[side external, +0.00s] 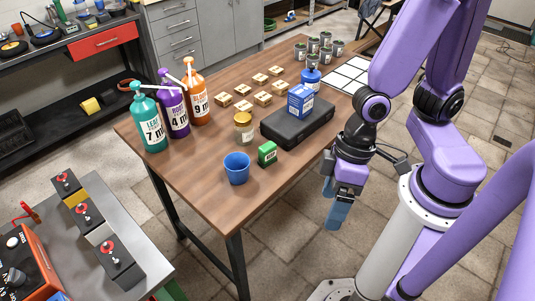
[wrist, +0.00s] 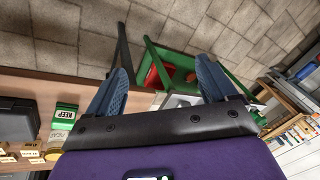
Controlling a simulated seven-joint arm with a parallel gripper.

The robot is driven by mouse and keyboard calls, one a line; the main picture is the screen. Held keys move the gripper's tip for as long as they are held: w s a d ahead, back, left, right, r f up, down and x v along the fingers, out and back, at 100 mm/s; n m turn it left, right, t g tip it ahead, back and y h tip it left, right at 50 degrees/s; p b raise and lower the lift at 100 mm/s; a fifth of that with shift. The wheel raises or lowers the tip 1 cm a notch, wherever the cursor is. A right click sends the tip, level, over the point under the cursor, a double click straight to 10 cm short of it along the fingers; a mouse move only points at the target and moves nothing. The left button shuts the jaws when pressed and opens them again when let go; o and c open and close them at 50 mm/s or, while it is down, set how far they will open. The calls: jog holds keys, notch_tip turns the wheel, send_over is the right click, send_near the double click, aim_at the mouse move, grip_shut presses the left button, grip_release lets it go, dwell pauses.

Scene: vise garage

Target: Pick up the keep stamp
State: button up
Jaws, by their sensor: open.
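The keep stamp is a small green block (side external: 267,153) on the wooden table, near the front edge between the blue cup and the black case. In the wrist view the green block (wrist: 63,117) shows at the left with a white label reading KEEP. My gripper (side external: 334,205) hangs beyond the table's right edge, pointing down, apart from the stamp and to its right. In the wrist view its two blue fingers (wrist: 162,66) are spread apart, with nothing between them but floor and a green-framed cart further off.
On the wooden table (side external: 200,172) stand a blue cup (side external: 237,168), a yellow-lidded jar (side external: 243,128), several pump bottles (side external: 148,120), wooden blocks (side external: 263,98) and a black case (side external: 297,125) bearing a blue box (side external: 300,101). The front left tabletop is clear.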

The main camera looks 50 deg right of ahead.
jog(key=w+f+m+t, duration=0.3)
jog(key=w+f+m, duration=0.1)
jog(key=f, duration=0.3)
jog(key=m+t+h, duration=0.4)
jog(key=t+h, duration=0.1)
jog(key=t, duration=0.6)
send_near(271, 151)
jog(key=x, duration=0.8)
jog(key=shift+w, duration=0.25)
jog(key=shift+x, duration=2.5)
jog(key=shift+f, duration=0.15)
jog(key=shift+c, duration=0.3)
jog(key=shift+s, duration=0.1)
jog(key=c, duration=1)
